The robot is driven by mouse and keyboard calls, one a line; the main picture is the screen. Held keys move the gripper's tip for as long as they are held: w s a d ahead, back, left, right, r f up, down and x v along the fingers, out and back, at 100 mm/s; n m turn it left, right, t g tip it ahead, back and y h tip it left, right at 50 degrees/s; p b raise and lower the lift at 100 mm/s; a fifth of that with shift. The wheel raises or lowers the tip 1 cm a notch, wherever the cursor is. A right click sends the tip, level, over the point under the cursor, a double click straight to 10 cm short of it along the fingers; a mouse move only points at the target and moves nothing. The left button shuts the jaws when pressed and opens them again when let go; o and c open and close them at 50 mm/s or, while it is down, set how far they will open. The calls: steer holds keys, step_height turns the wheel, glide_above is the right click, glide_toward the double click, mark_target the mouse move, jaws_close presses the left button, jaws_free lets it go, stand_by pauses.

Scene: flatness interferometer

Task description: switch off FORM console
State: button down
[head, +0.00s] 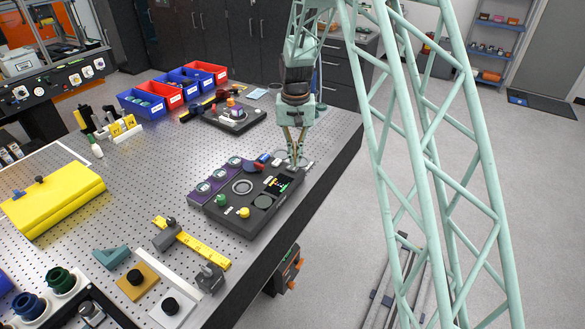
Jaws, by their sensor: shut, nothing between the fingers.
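A dark console (234,222) sits near the right edge of the perforated bench; I take it as the FORM console, but its lettering is too small to read. Its top carries a green knob (221,200), a yellow knob (244,212), a round ring (242,186), a dark round disc (263,201) and a small lit screen (278,184). My gripper (294,162) points down at the console's far right end, near the bench edge. It is shut and empty. Whether its tips touch anything cannot be told. No power switch can be made out for certain.
A purple strip (205,189) with round windows lies along the console's left side. A red and blue piece (262,161) stands behind it. A yellow ruler rail (203,249) lies in front. Red and blue bins (141,106) stand at the back. A yellow case (52,203) is at left.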

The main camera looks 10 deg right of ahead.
mark_target(295, 168)
steer(key=shift+f+b, duration=0.6)
steer(key=shift+f, duration=0.6)
stand_by(1.8)
steer(key=shift+r, duration=0.1)
steer(key=shift+r+p, duration=1.45)
steer(key=shift+r, duration=2)
